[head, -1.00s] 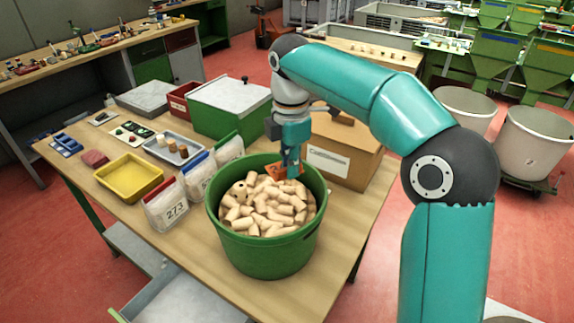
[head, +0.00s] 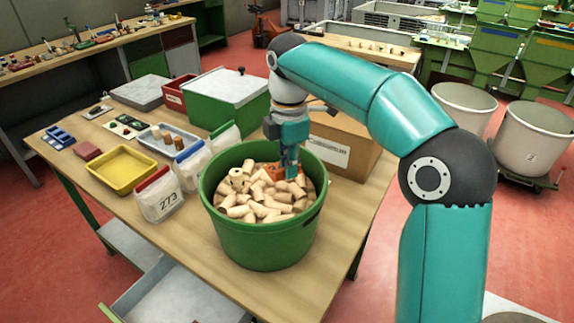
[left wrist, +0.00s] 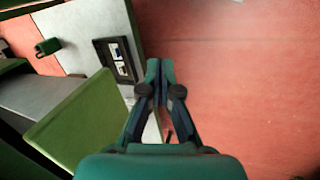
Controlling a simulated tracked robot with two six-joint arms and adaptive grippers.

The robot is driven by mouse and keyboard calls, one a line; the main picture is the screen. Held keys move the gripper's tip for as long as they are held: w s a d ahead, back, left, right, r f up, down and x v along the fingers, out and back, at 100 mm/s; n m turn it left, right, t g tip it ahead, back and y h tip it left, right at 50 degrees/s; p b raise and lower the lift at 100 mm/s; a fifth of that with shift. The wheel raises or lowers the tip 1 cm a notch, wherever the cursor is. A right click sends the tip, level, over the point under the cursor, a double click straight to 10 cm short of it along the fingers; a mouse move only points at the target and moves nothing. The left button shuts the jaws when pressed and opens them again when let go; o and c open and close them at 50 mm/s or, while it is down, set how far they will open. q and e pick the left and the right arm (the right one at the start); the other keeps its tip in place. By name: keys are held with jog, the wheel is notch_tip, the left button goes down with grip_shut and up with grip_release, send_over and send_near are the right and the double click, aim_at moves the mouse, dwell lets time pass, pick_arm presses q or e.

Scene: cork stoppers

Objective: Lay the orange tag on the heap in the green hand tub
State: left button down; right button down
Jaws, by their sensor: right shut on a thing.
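The green hand tub (head: 262,245) stands near the front of the workbench, filled with a heap of pale cork stoppers (head: 250,200). My right gripper (head: 291,172) reaches down inside the tub's back right part. It is shut on the orange tag (head: 281,173), which is low at the heap's surface and partly hidden by the fingers. I cannot tell whether the tag touches the corks. My left gripper (left wrist: 160,72) shows in the left wrist view, fingertips together and nothing visible between them, above the red floor and away from the tub.
An open drawer (head: 180,295) juts out below.

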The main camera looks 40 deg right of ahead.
aim_at(288, 196)
jog(key=shift+f+b, duration=1.85)
jog(key=shift+f, duration=1.15)
jog(key=c, duration=1.2)
grip_release()
jog(key=shift+o, duration=0.2)
notch_tip(288, 196, up, 10)
jog(key=shift+w+r, duration=0.1)
jog(key=shift+r, duration=0.85)
